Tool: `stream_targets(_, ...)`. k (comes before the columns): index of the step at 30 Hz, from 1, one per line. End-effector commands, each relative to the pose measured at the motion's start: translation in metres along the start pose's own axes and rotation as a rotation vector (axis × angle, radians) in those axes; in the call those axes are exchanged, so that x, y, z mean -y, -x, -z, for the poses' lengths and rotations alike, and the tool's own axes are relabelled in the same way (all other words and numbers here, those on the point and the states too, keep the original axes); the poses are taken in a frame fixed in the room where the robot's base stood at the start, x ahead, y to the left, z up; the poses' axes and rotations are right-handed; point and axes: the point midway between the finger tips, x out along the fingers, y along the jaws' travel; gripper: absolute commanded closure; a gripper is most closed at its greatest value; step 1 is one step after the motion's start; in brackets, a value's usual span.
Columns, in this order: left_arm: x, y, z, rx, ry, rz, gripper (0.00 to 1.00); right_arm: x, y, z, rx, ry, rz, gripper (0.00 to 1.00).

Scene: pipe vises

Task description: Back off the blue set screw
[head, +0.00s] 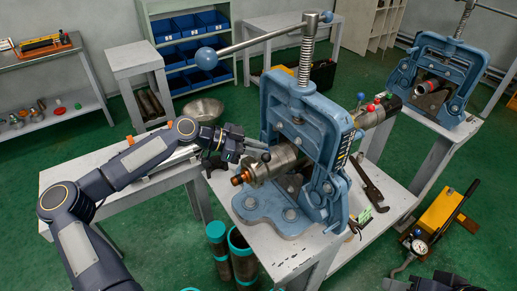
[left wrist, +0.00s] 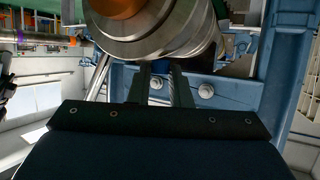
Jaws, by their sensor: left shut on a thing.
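A steel pipe (head: 268,166) with an orange-brown end (head: 240,178) is held through the near blue pipe vise (head: 299,118). My left gripper (head: 264,153) reaches in from the left at the near side of the pipe. In the left wrist view its two dark fingers (left wrist: 162,72) reach up under the pipe (left wrist: 165,40) and are shut on a small part. A patch of deeper blue, which looks like the blue set screw (left wrist: 162,61), shows between the fingertips; most of it is hidden. My right gripper is not clearly in view.
The vise's long handle with a blue ball (head: 207,58) slants above my left arm. A metal bowl (head: 204,110) stands behind the arm. A wrench (head: 371,184) lies right of the vise. A second vise (head: 437,72) stands further right. Short pipes (head: 243,258) stand in front.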

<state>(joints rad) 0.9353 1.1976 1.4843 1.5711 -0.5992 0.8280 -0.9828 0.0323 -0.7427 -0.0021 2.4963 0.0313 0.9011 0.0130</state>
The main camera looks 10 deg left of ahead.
Motion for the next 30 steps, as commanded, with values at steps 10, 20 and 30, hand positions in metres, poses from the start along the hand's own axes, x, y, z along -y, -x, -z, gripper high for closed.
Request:
stream_targets(10,-0.006,-0.002,-0.004,0.009,0.086,0.232,1.0,-0.016,-0.034,-0.017,0.001,0.0,0.0,0.6)
stream_targets(20,-0.009,-0.002,-0.001,0.001,0.151,0.369,1.0,-0.021,-0.045,-0.023,0.0,0.0,0.0,0.6)
stream_targets(30,-0.009,-0.001,0.001,-0.001,0.156,0.374,0.81,-0.02,-0.045,-0.022,0.0,0.0,0.0,0.6)
